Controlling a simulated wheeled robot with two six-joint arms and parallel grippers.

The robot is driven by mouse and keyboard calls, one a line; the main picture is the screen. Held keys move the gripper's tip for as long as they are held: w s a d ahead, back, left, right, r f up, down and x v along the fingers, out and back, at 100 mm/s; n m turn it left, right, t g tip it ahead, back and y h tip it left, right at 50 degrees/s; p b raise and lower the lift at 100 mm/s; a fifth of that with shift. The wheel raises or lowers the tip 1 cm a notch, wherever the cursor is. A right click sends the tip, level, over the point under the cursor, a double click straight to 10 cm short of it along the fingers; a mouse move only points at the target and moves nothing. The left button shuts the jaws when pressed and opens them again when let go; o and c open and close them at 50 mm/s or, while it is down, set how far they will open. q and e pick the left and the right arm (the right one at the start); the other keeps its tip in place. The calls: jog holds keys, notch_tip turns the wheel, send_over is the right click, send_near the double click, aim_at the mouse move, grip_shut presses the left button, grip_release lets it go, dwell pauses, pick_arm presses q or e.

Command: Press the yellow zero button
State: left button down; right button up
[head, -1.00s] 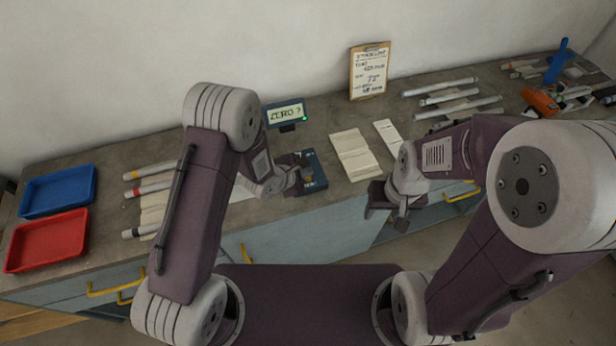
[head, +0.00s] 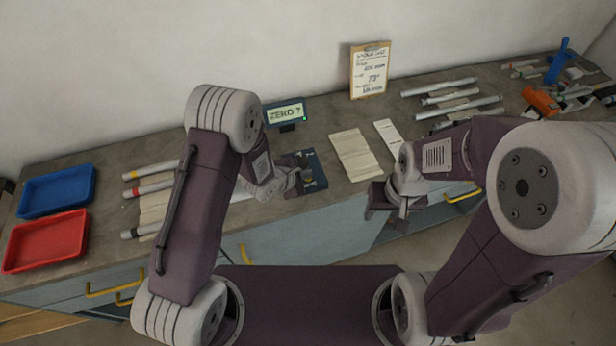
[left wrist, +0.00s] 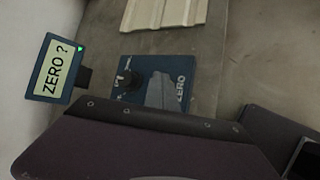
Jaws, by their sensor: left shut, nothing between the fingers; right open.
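A dark blue control box (head: 315,178) lies on the workbench in the head view, just right of my left gripper (head: 299,181). In the left wrist view the box (left wrist: 187,70) shows a black knob (left wrist: 126,80) and the word ZERO. The yellow button is not visible; a grey finger of my left gripper (left wrist: 159,90) covers part of the box. My left gripper is shut and empty, over the box; I cannot tell whether it touches. A display (head: 286,113) behind the box reads "ZERO ?"; it also shows in the left wrist view (left wrist: 56,68). My right gripper (head: 388,207) is open and empty at the bench's front edge.
Blue (head: 57,190) and red (head: 45,241) trays stand at the left, with several tubes (head: 150,188) beside them. Pale slabs (head: 355,154) lie right of the box. A clipboard (head: 370,70) leans on the wall. More tubes and an orange tool (head: 541,102) lie at the right.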

aim_at(306, 181)
pick_arm(q)
jog(key=shift+f, duration=0.15)
dwell(0.3)
jog(key=shift+r+p, duration=0.8)
jog(key=shift+r, duration=0.1)
notch_tip(306, 181, up, 5)
jog(key=p, duration=0.4)
jog(key=shift+p, duration=0.35)
